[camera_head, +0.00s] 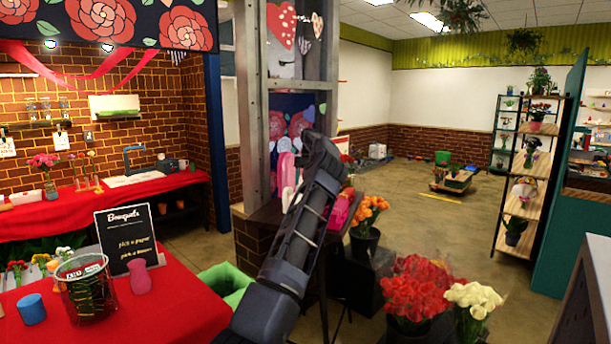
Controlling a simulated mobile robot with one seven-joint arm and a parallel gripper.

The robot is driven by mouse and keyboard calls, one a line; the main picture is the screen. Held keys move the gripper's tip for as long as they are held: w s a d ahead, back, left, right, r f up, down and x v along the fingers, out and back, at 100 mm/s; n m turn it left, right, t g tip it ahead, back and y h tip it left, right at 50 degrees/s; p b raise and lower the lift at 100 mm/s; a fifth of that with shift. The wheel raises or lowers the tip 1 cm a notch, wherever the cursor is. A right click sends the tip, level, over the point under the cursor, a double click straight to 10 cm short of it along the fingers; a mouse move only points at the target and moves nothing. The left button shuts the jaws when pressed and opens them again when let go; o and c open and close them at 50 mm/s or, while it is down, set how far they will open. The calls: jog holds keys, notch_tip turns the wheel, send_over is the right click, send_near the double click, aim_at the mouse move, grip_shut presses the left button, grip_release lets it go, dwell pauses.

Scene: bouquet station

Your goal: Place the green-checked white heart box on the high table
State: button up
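I cannot make out the green-checked white heart box in this view. A dark raised tabletop (264,217) by the metal post, partly hidden behind my arm, may be the high table, but I cannot tell for sure. Pink items (342,212) stand at its right side, beside my arm. My black arm rises from the bottom middle and crosses in front of this table. Its fingers do not show, so I cannot see whether anything is held.
A red-covered table (165,312) at the lower left holds a Bouquets sign (127,240), a wire basket and a blue cup. Red flowers (416,290) and white flowers (473,298) stand at the lower right. Open floor (420,205) lies beyond. A plant shelf (522,185) is at the right.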

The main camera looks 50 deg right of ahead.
jog(key=w+a+r+m+h, duration=0.1)
jog(key=w+a+r, duration=0.3)
jog(key=a, duration=0.3)
jog(key=w+a+r+m+h, duration=0.1)
jog(key=w+a+r, duration=0.35)
jog(key=a, duration=0.35)
jog(key=w+a+r+m+h, duration=0.1)
jog(key=w+a+r, duration=0.35)
jog(key=a, duration=0.25)
jog(key=s+a+r+m+h, duration=0.1)
jog(key=a+r+m, duration=0.1)
jog(key=a, duration=0.9)
jog(key=a+r+m+h, duration=0.1)
jog(key=a+r+m, duration=0.1)
jog(key=a, duration=1)
jog(key=s+a+f+m+t+h, duration=0.15)
jog(key=s+a+m, duration=0.55)
jog(key=s+a, duration=0.95)
jog(key=s+a+f+m+t+y, duration=0.1)
jog(key=s+a+f+m, duration=0.3)
jog(key=s, duration=0.5)
jog(key=s+a+f+m+t+y, duration=0.1)
jog(key=s+a+f+m+t, duration=0.2)
jog(key=s+f, duration=0.4)
jog(key=s+a+m, duration=0.1)
jog(key=s+a, duration=0.1)
jog(key=s, duration=0.1)
jog(key=shift+s+a+f+t, duration=0.2)
jog(key=shift+s+f+t, duration=0.1)
jog(key=shift+f+t, duration=0.05)
